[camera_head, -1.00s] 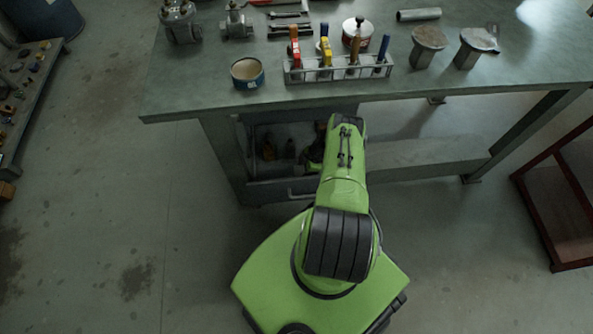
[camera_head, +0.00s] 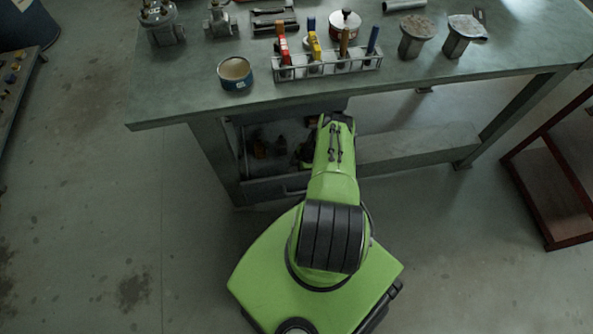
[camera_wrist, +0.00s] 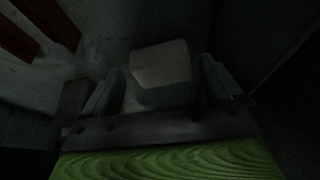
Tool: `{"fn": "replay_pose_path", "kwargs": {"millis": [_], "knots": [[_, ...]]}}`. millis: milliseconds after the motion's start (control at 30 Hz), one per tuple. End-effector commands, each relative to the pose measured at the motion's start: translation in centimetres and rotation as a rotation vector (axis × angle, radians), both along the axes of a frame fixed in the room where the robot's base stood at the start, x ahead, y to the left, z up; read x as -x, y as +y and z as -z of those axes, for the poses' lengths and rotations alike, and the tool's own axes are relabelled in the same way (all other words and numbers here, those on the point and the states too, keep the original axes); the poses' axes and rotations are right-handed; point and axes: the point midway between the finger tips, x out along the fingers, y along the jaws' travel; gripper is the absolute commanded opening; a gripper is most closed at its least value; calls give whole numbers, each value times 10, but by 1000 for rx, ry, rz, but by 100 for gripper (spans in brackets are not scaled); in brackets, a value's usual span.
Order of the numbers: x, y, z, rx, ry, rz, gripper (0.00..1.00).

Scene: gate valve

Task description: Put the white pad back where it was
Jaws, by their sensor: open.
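The white pad (camera_wrist: 160,66) shows in the wrist view as a pale, dim block with rounded edges. It lies between and just beyond the two fingers of my gripper (camera_wrist: 161,80). The fingers are open, one on each side of the pad. The picture is too dark to tell whether either finger touches it. In the head view my arm reaches into the open compartment (camera_head: 262,133) under the workbench. My gripper and the pad are hidden there.
The workbench top (camera_head: 190,95) overhangs my arm. On it stand a blue-rimmed tin (camera_head: 235,75), a tool rack (camera_head: 330,66) and metal fittings (camera_head: 162,25). Dark objects sit inside the compartment. A red-framed stand (camera_head: 550,190) is at right.

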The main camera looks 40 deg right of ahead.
Motion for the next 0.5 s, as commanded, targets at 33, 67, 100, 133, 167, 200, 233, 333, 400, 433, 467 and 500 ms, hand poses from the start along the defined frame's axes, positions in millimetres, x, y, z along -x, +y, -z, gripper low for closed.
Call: {"fn": "replay_pose_path", "kwargs": {"millis": [33, 67, 100, 133, 167, 200, 233, 333, 400, 433, 467, 500], "knots": [[2, -5, -13, 3, 1, 0, 92], [3, -8, -21, 4, 0, 1, 92], [5, -10, -30, 2, 0, 0, 92], [7, -13, -37, 3, 1, -1, 92], [8, -15, -43, 3, 1, -1, 92], [10, -17, -51, 2, 0, 0, 92], [11, -19, -55, 2, 0, 0, 92], [13, -23, -66, 1, 0, 1, 92], [15, -24, -69, 1, 0, 1, 92], [15, -24, -69, 1, 1, 1, 92], [15, -24, -69, 1, 1, 1, 92], [15, -24, -69, 1, 1, 1, 92]]}}
